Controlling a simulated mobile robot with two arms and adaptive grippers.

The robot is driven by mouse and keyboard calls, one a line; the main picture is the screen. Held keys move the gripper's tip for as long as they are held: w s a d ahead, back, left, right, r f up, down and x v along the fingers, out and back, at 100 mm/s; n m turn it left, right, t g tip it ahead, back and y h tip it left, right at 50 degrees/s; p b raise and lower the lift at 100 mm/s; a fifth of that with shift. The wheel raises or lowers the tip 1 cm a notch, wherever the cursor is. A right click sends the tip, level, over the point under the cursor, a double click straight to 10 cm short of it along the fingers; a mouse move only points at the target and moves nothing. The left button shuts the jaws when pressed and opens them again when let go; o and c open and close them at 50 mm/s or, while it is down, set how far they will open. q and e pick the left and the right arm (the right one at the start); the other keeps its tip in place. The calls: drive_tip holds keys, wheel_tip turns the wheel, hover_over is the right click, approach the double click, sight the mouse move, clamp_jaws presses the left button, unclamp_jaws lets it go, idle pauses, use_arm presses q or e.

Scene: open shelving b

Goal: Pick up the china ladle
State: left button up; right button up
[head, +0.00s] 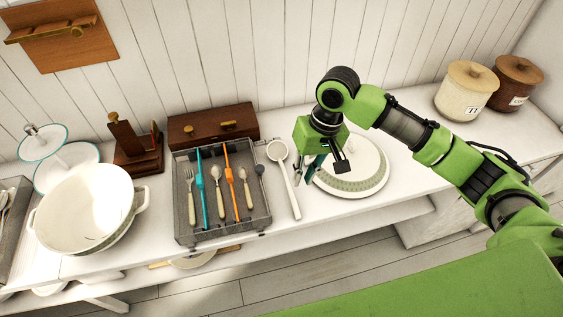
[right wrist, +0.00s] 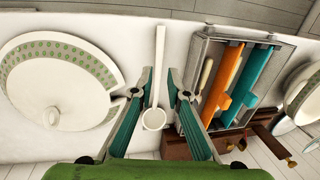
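The china ladle (head: 287,177) is white and lies on the white counter, its round bowl toward the wall and its long handle toward the front edge. It also shows in the right wrist view (right wrist: 154,119), bowl nearest the camera. My right gripper (head: 326,168) is open and empty, to the right of the ladle in the head view. In the right wrist view my right gripper (right wrist: 157,86) has its two fingers spread apart, with the ladle showing in the gap between them, apart from both. My left gripper is not in view.
A grey cutlery tray (head: 181,212) with blue and orange dividers stands just left of the ladle. A round white lidded dish (head: 362,183) with a green-patterned rim stands close on the right. A wooden box (head: 215,125) is behind the tray; a white pot (head: 85,208) stands farther left.

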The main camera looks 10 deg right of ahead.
sight(293, 197)
drive_tip(key=f, duration=0.3)
drive_tip(key=shift+w+a+f, duration=0.1)
drive_tip(key=shift+a+f, duration=0.05)
drive_tip(key=shift+a, duration=0.2)
drive_tip(key=f, duration=0.2)
drive_tip(key=f+p, duration=0.1)
drive_tip(key=shift+w+a, duration=0.15)
drive_tip(key=shift+a, duration=0.1)
drive_tip(key=f, duration=0.3)
drive_tip(key=shift+w+a+f, duration=0.15)
drive_tip(key=shift+a+f, duration=0.05)
drive_tip(key=shift+a, duration=0.1)
drive_tip(key=shift+f, duration=0.1)
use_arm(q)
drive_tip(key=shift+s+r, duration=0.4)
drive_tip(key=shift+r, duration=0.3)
use_arm(e)
clamp_jaws()
